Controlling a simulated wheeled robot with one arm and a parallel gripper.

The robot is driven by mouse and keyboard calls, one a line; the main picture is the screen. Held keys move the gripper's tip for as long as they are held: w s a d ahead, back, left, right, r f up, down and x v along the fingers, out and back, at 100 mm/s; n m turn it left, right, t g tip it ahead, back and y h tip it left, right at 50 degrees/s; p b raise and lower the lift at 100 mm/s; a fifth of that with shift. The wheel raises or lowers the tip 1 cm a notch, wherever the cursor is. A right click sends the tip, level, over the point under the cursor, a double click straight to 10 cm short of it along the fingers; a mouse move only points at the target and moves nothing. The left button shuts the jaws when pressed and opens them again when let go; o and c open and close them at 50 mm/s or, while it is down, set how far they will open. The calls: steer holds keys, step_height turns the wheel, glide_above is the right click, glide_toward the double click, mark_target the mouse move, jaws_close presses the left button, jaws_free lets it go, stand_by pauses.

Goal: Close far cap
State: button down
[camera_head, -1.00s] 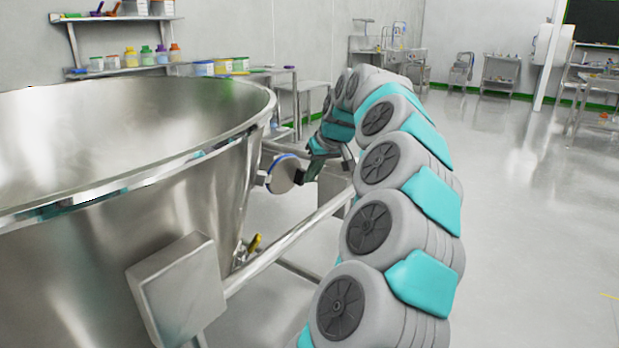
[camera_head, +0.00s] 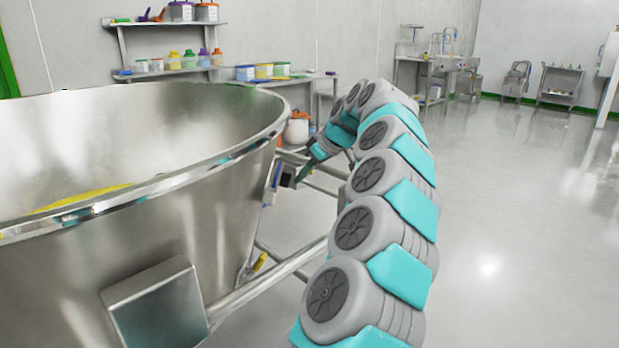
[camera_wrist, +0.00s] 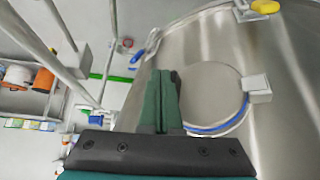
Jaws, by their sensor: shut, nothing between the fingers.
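The far cap is a round steel disc with a blue rim on the bowl's outer wall; the cap (camera_wrist: 207,92) fills the middle of the wrist view, with a hinge block at its right. In the head view the cap (camera_head: 272,184) shows nearly edge-on, close against the steel bowl (camera_head: 215,190). I cannot tell if it is fully flush; its blue rim still shows. My gripper (camera_wrist: 167,78) is shut and empty, its green fingers over the cap's left edge. In the head view my gripper (camera_head: 291,176) is just right of the cap; contact is unclear.
A steel frame rail (camera_head: 290,265) runs beside the bowl, with a yellow-handled fitting (camera_head: 259,263) and a box (camera_head: 155,303) on the near wall. Shelves (camera_head: 165,72) with containers stand behind. Open floor lies to the right.

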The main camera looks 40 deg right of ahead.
steer(key=shift+w+a+r, duration=0.1)
steer(key=shift+w, duration=0.4)
steer(key=shift+s, duration=0.1)
stand_by(0.3)
